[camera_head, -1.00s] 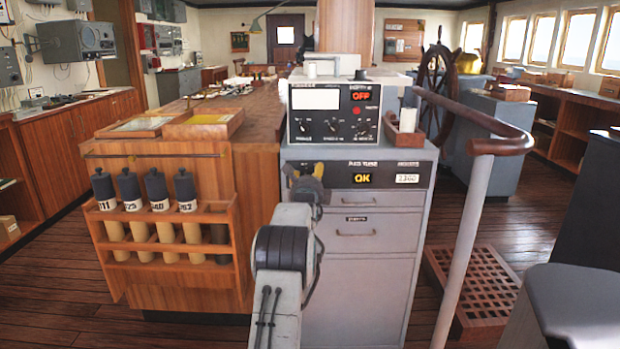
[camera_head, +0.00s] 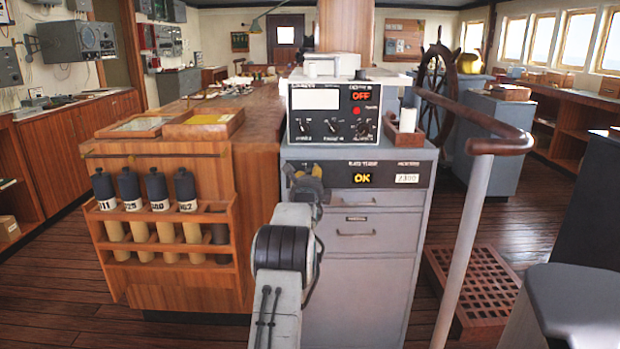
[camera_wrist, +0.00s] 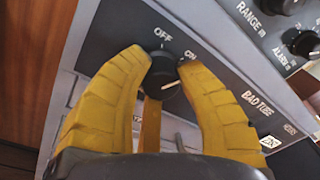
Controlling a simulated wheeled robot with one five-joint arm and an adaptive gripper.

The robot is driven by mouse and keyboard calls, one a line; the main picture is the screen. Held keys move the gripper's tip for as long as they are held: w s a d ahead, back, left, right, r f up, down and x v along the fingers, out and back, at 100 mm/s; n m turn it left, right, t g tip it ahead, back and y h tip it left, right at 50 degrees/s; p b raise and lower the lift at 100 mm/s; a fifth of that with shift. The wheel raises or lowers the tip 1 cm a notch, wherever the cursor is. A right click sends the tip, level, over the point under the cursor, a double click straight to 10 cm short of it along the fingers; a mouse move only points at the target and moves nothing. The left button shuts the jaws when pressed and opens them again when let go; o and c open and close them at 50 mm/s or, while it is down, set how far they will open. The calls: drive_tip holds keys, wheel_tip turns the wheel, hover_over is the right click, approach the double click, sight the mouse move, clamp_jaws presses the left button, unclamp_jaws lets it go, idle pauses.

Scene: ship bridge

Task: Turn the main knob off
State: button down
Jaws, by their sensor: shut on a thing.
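The black main knob (camera_wrist: 160,72) sits on the dark panel strip of the grey cabinet, between the labels OFF and ON. A white mark shows on its lower right side in the wrist view, away from the OFF label. In the head view my gripper (camera_head: 304,178) is at the left end of the dark strip, and my own arm and wrist hide the knob there.
A meter box (camera_head: 334,112) with several small knobs and a red OFF display stands on the grey cabinet (camera_head: 365,270). A yellow OK display (camera_head: 362,178) is right of my gripper. A wooden rack (camera_head: 160,250) stands left of my arm, and a railing post (camera_head: 465,250) stands right.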

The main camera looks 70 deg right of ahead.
drive_tip(key=n+b, duration=0.1)
drive_tip(key=b, duration=0.1)
drive_tip(key=n+b, duration=0.1)
drive_tip(key=b, duration=0.1)
drive_tip(key=shift+f+n, duration=0.25)
drive_tip(key=shift+n, duration=0.15)
drive_tip(key=shift+w+r+n+b, duration=0.1)
drive_tip(key=shift+r+n+b, duration=0.15)
drive_tip(key=shift+n+b, duration=1.2)
drive_tip(key=shift+r+n, duration=0.1)
drive_tip(key=shift+n, duration=0.15)
drive_tip(key=c, duration=0.8)
unclamp_jaws()
drive_tip(key=shift+f+v, duration=0.2)
drive_tip(key=shift+v, duration=2.75)
drive_tip(key=shift+f+v, duration=0.2)
drive_tip(key=shift+v, duration=2.8)
